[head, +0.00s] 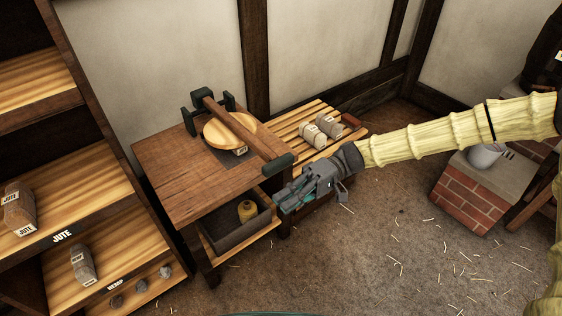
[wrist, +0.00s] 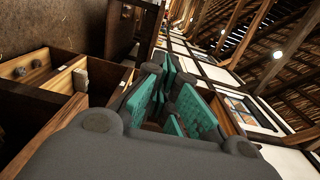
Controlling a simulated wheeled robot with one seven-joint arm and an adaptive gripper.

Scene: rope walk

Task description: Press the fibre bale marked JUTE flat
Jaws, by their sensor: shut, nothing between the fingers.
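A press stands on the wooden table (head: 165,178). Its lever (head: 238,128) slopes down over a round wooden plate (head: 216,133) to a dark grip (head: 280,163). A pale bale (head: 240,152) shows only in part under the plate, with a label too small to read surely. Another bale marked JUTE (head: 20,212) sits on the left shelf. My gripper (head: 283,203) is shut and empty, in front of the table's right corner and below the lever grip in the picture. In the wrist view its teal finger pads (wrist: 172,100) are close together.
The shelf (head: 95,190) at left carries JUTE and HEMP labels and a smaller bale (head: 83,264). A grey bin (head: 235,235) with a yellow item sits under the table. A slatted bench (head: 285,128) holds pale bundles (head: 312,136).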

